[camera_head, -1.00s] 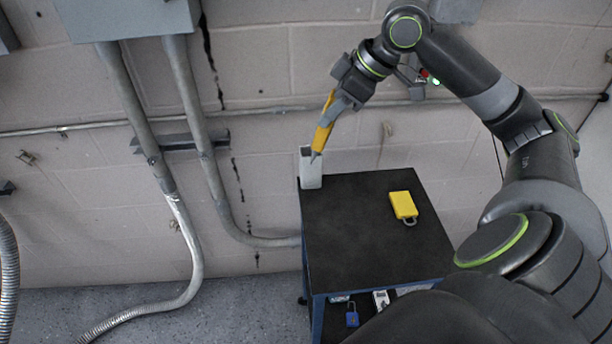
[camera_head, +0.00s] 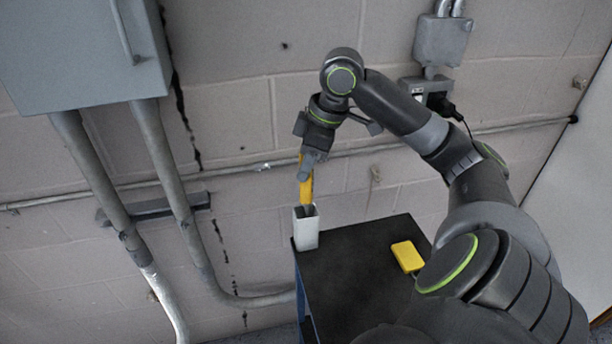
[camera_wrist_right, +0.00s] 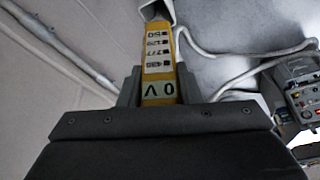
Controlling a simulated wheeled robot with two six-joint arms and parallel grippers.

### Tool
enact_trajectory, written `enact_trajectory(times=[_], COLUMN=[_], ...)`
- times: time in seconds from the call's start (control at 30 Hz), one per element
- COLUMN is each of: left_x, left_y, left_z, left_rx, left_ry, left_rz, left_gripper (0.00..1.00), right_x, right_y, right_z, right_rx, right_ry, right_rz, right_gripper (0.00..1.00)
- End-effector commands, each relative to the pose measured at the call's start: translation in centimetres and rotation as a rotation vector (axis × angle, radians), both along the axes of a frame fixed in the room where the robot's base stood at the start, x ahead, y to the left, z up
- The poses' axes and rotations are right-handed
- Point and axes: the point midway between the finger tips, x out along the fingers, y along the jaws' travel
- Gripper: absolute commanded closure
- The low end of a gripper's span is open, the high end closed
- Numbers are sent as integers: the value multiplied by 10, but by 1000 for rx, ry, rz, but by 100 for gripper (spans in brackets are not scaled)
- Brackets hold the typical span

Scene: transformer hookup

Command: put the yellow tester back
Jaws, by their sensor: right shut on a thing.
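The yellow tester (camera_head: 306,187) is upright in my right gripper (camera_head: 309,168). Its lower end is at the mouth of a white open-topped holder (camera_head: 306,231) at the back left corner of the cart; I cannot tell how far inside it is. In the right wrist view the tester (camera_wrist_right: 159,60) shows its marked face and a "0 V" display between the two fingers of the gripper (camera_wrist_right: 158,88), which is shut on it. The holder's rim (camera_wrist_right: 157,10) shows at the tester's far end. My left gripper is not in view.
Behind are a block wall, pipes (camera_head: 165,170), a grey cabinet (camera_head: 85,50) at the upper left and a grey box (camera_head: 442,40) at the upper right.

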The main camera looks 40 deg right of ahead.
Motion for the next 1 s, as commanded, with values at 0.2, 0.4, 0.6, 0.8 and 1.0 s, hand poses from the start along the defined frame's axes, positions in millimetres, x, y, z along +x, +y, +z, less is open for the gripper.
enact_trajectory(times=[0.2,0.4,0.6,0.8,1.0], left_x=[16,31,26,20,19], left_y=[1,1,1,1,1], left_z=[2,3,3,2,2], left_rx=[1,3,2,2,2], left_ry=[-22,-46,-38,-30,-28], left_rz=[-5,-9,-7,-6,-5], left_gripper=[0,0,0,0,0], right_x=[-1,0,0,0,0], right_y=[1,0,0,0,0], right_z=[-28,-36,-37,-37,-36], right_rx=[2,0,0,1,0], right_ry=[3,-2,-2,-1,-2], right_rz=[1,1,1,0,1], right_gripper=[92,92,64,47,47])
